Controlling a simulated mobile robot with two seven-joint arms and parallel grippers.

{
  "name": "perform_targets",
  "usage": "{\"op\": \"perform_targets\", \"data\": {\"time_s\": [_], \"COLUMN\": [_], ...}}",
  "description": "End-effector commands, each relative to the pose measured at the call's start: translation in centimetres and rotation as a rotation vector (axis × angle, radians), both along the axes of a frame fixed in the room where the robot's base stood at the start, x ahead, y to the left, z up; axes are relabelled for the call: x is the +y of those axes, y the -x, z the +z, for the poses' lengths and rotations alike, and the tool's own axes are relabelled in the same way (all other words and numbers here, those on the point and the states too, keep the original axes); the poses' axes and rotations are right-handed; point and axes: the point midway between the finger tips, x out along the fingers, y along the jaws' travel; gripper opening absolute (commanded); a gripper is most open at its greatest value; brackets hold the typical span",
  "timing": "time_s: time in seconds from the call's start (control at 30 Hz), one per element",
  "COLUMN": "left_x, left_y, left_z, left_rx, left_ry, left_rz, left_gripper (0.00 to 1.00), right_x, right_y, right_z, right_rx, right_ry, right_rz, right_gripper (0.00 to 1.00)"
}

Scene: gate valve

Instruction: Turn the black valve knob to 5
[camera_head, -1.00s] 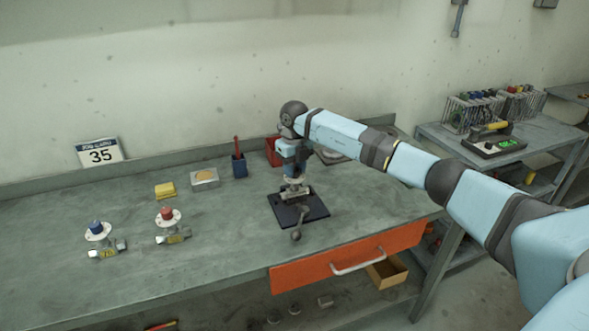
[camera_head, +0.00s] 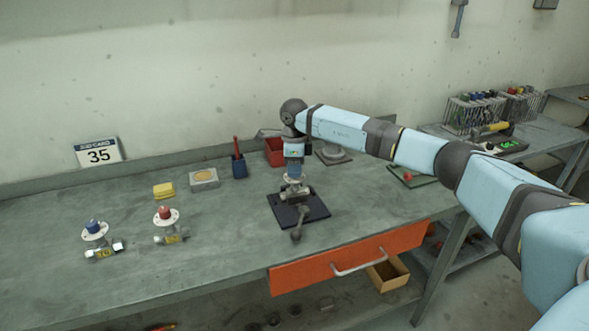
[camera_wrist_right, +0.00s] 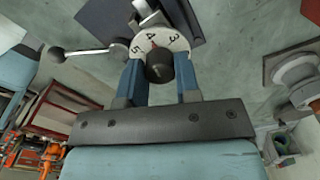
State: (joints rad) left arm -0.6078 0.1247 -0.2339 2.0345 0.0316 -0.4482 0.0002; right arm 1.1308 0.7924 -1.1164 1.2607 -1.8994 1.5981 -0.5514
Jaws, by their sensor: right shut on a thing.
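The black valve knob (camera_wrist_right: 160,66) sits in front of a white dial plate (camera_wrist_right: 178,42). The numbers 5, 4 and 3 show on the plate, and a small red mark lies close to the 4. My right gripper (camera_wrist_right: 160,74) is shut on the knob, with one blue finger on each side of it. In the head view, my right gripper (camera_head: 293,181) points down over the valve, which stands on a dark base plate (camera_head: 315,208), and hides the knob. A lever with a ball end (camera_head: 297,234) reaches toward the front. My left gripper is not in view.
Two other valves, with a blue knob (camera_head: 93,225) and a red knob (camera_head: 165,212), stand on the workbench (camera_head: 215,255) at left. A yellow sponge (camera_head: 163,190), a pen cup (camera_head: 239,168) and a red bin (camera_head: 275,151) are behind.

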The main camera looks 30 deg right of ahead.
Motion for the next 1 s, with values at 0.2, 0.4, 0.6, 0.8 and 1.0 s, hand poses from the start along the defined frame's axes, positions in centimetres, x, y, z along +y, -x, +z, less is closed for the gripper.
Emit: {"op": "perform_targets", "data": {"time_s": [0.2, 0.4, 0.6, 0.8, 1.0], "left_x": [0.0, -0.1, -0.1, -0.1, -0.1], "left_y": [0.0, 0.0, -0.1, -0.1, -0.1], "left_z": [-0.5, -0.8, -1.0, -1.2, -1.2], "left_rx": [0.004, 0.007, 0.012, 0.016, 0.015], "left_ry": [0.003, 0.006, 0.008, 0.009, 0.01], "left_rz": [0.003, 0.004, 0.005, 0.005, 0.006], "left_gripper": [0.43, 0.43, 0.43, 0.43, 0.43], "right_x": [0.0, 0.1, 0.0, 0.1, 0.1], "right_y": [0.0, 0.0, 0.0, 0.0, 0.0], "right_z": [-0.1, 0.0, -0.1, 0.0, 0.0], "right_rx": [0.0, 0.0, 0.001, 0.001, 0.0], "right_ry": [0.0, 0.0, 0.0, -0.001, -0.002], "right_rz": [0.205, 0.394, 0.566, 0.702, 0.79], "right_gripper": [0.07, 0.07, 0.07, 0.07, 0.07]}}
